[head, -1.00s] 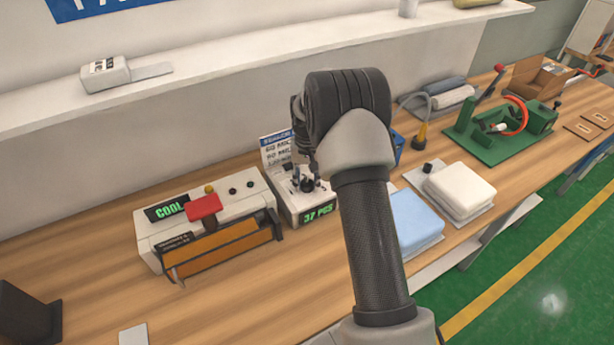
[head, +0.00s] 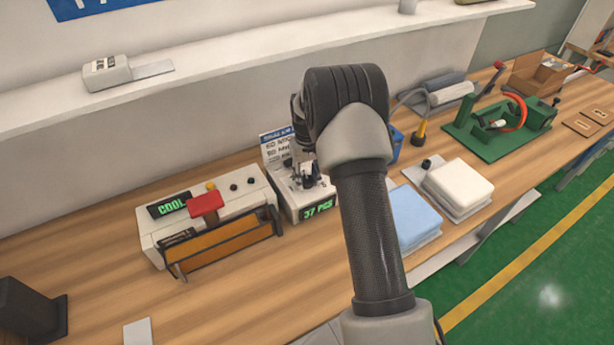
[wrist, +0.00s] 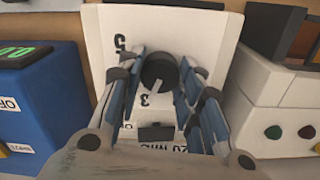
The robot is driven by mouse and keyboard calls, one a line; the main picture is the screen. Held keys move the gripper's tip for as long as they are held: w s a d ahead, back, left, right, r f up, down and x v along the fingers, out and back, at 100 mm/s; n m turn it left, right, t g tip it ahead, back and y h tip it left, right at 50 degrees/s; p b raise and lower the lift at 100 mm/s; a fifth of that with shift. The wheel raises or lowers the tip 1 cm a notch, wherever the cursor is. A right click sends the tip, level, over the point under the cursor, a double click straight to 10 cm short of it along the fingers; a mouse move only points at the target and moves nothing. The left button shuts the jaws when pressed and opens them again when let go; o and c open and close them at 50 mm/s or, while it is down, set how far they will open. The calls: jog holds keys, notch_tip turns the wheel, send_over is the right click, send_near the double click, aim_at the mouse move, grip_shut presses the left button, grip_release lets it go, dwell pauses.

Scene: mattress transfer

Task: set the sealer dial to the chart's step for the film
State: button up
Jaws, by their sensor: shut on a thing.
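The dial (wrist: 158,72) is a dark round knob on a white panel (wrist: 105,25) in the wrist view. The figures 5 and 3 show upside down beside it; its exact setting is not clear. My gripper (wrist: 160,68) is around the dial, shut on it, with one blue-grey finger on each side. In the head view my gripper (head: 306,170) is over a white unit (head: 290,205) with a green "37 PCS" display, partly hidden by my arm. The chart (head: 272,150) stands upright behind this unit, its small print hard to read and partly covered.
A white sealer box (head: 235,197) with a "COOL" display and a red handle (head: 205,204) stands close on the left. A blue box (wrist: 45,105) stands on the other side. Folded blue (head: 408,215) and white stacks (head: 458,185) lie right of my arm. The bench's left front is mostly clear.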

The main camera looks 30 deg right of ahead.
aim_at(307, 179)
jog(key=o, duration=1.1)
jog(key=shift+r, duration=0.1)
notch_tip(307, 179, up, 12)
jog(key=shift+f, duration=0.1)
